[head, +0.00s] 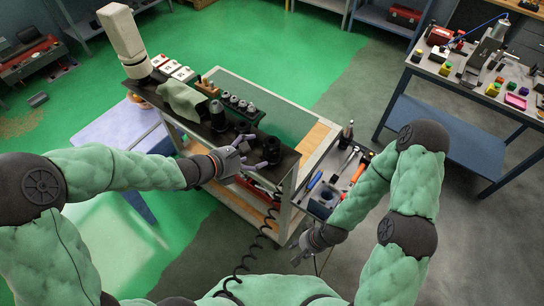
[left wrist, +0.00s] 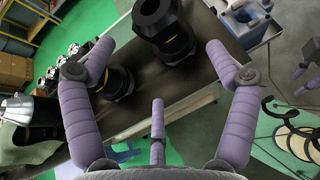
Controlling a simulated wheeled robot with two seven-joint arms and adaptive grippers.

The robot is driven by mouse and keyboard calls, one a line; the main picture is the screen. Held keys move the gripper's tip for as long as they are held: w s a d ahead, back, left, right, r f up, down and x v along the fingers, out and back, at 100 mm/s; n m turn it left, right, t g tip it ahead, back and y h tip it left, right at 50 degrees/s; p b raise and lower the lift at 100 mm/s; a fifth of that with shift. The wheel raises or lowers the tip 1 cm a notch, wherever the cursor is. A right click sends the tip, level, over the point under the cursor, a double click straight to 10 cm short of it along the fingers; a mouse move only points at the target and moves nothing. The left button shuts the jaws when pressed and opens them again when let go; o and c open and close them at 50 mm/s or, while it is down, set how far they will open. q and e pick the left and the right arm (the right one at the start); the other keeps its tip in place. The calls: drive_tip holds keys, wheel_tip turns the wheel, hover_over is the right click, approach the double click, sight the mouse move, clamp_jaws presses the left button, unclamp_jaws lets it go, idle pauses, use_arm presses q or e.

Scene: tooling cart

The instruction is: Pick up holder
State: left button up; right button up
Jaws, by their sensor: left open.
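Black tool holders stand on the dark top of the cart. One holder (head: 272,149) is just beyond my left gripper (head: 254,153), near the cart's right edge. In the left wrist view, one black holder with a yellow mark (left wrist: 165,32) is ahead between the fingertips of the gripper (left wrist: 160,62). A second black holder (left wrist: 120,84) is beside the left finger, partly hidden by it. My right gripper (head: 299,255) hangs low, right of the cart; its fingers are too small to judge.
A taller black piece (head: 217,115) and a row of small holders (head: 240,105) stand farther back on the cart, beside a green cloth (head: 183,100). A tool tray (head: 335,180) adjoins the cart's right side. A workbench (head: 470,85) is at the right, with open floor between.

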sight(266, 150)
use_arm(q)
drive_tip(key=shift+x, duration=3.25)
drive_tip(key=shift+s, duration=0.1)
drive_tip(key=c, duration=1.6)
drive_tip(key=shift+r, duration=0.1)
wheel_tip(266, 150, up, 18)
drive_tip(key=p, duration=0.4)
drive_tip(key=shift+r, duration=0.15)
